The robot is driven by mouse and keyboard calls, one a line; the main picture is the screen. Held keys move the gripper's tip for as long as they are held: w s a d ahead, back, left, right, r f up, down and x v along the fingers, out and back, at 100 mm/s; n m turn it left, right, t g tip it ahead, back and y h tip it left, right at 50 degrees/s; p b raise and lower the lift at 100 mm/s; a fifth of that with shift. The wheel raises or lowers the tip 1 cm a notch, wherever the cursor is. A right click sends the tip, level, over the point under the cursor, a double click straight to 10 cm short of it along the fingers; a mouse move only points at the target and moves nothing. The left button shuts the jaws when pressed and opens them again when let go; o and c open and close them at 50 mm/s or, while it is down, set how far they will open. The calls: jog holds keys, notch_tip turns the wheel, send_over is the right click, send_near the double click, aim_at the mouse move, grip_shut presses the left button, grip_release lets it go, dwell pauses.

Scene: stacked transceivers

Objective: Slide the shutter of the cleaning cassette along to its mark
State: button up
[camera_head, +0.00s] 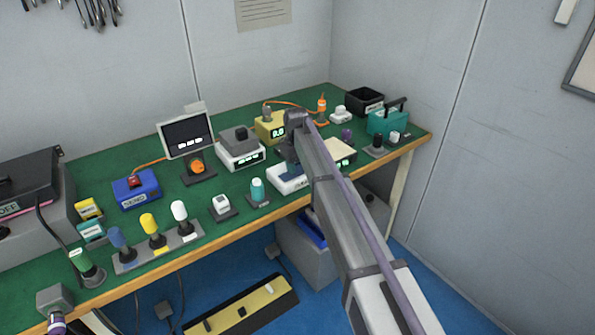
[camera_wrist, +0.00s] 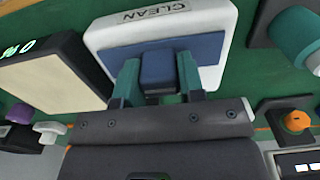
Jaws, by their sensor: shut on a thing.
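The cleaning cassette (camera_wrist: 215,17) is a white block with the word CLEAN printed near one edge in the wrist view. It also shows in the head view (camera_head: 283,184) near the front edge of the green bench, partly behind my arm. Its shutter (camera_wrist: 205,48) is a flat blue plate with a raised dark blue grip (camera_wrist: 158,70). My gripper (camera_wrist: 159,78) has its two green fingers shut on that raised grip, one on each side. The mark for the shutter cannot be made out in either view.
In the wrist view, a device with a cream top and green digits (camera_wrist: 60,80) stands close on the left. A teal knob (camera_head: 257,187) on a dark base stands left of the cassette in the head view. The bench's wooden front edge (camera_head: 215,240) runs close by.

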jog(key=shift+c, duration=1)
jog(key=shift+w+a, duration=0.75)
jog(key=shift+w, duration=0.15)
jog(key=shift+w+a, duration=0.7)
jog(key=shift+w, duration=0.2)
jog(key=o, duration=1)
notch_tip(320, 180, up, 7)
jog(key=p, duration=0.7)
jog(key=shift+s, duration=0.1)
jog(key=s+d+m, duration=0.2)
jog(key=s+d, duration=0.6)
jog(key=s, duration=0.5)
jog(key=s+d+m, duration=0.3)
jog(key=s+d, duration=0.6)
jog(key=s, duration=0.4)
jog(key=s+d+m, duration=0.2)
jog(key=s+d, duration=0.7)
jog(key=s, duration=0.4)
jog(key=shift+s+d+m, duration=0.2)
jog(key=shift+s+m, duration=0.05)
jog(key=shift+m, duration=0.15)
